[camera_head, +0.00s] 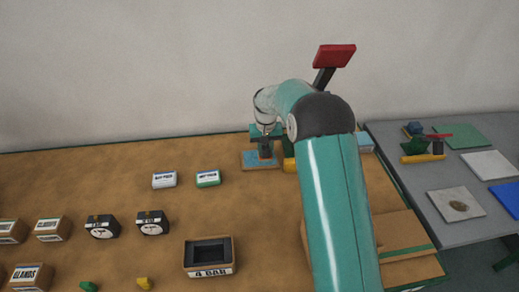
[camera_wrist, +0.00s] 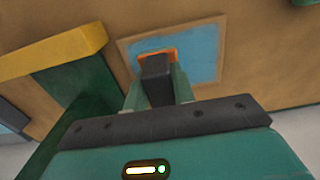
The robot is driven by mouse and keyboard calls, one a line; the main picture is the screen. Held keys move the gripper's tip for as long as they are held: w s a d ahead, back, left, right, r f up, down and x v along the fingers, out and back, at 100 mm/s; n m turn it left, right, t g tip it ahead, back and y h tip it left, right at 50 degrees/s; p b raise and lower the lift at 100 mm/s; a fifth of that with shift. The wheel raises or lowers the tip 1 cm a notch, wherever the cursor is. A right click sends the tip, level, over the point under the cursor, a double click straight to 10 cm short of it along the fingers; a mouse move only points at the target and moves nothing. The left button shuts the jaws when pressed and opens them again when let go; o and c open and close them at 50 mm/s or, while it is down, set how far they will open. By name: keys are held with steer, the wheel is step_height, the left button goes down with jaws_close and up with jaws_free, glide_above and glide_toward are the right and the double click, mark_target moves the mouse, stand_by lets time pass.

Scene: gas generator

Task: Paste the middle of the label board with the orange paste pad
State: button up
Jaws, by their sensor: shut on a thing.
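The label board (camera_head: 250,160) is a flat blue panel with a brown frame, lying on the brown table. It also shows in the wrist view (camera_wrist: 205,50). My gripper (camera_wrist: 158,90) is shut on the dark handle of the orange paste pad (camera_wrist: 172,52) and points down over the board. The pad's orange edge shows around the handle, near the board's middle. I cannot tell whether pad and board touch. In the head view my gripper (camera_head: 265,148) is small and stands over the board.
A yellow bar (camera_wrist: 55,50) on a green part stands close beside the board. Two small labelled boxes (camera_head: 164,180) (camera_head: 208,179) lie left of it. Two gauges (camera_head: 152,223) and an open tray (camera_head: 209,270) are nearer. A grey table (camera_head: 410,180) stands right.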

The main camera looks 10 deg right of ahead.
steer(key=shift+s+d+f, duration=0.1)
steer(key=shift+d, duration=0.95)
steer(key=shift+d+f, duration=0.1)
steer(key=shift+d, duration=0.9)
steer(key=shift+r, duration=0.1)
step_height(320, 180, up, 6)
steer(key=shift+r, duration=1.5)
